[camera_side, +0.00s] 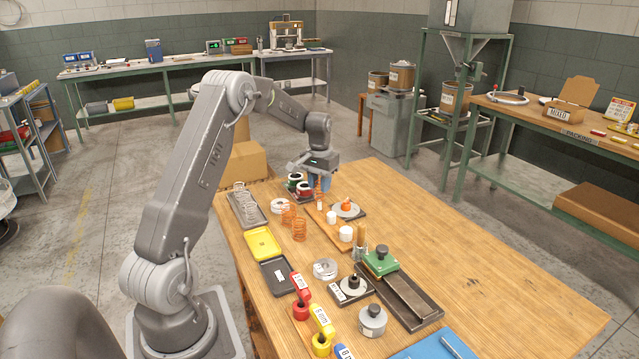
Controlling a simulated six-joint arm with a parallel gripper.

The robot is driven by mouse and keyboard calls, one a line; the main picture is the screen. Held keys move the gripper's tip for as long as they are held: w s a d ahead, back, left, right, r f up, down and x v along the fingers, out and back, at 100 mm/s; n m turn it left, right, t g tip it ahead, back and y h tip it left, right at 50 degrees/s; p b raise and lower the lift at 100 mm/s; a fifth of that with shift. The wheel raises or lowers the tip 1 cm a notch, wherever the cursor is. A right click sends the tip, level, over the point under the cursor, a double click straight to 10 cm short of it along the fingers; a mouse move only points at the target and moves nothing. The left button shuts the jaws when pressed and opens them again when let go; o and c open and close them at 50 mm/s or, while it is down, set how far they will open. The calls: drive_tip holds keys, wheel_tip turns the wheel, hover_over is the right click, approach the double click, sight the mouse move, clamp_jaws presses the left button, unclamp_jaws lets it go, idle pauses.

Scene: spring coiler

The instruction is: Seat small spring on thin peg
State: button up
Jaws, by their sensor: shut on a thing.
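My gripper (319,184) is shut on a small copper spring (318,193), which hangs upright between the blue-grey fingertips. The gripper is at the far end of the wooden peg board (328,229). White pegs of different widths stand along the board: a thin one (320,206) at the far end, a middle one (332,217) and a thick one (346,233) nearer. The spring is over or just behind the thin peg in this view. I cannot tell whether the spring touches the peg or is around it.
Larger copper springs (299,230) stand left of the board. Dark spools with red and green (295,182) are close to the gripper's left. A grey disc with an orange post (346,207) is on the right. A tray of silver springs (260,222) lies left. The table's right side is clear.

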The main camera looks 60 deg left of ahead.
drive_tip(key=shift+f, duration=1.75)
idle(1.1)
drive_tip(key=o, duration=1.1)
drive_tip(key=shift+r, duration=5.6)
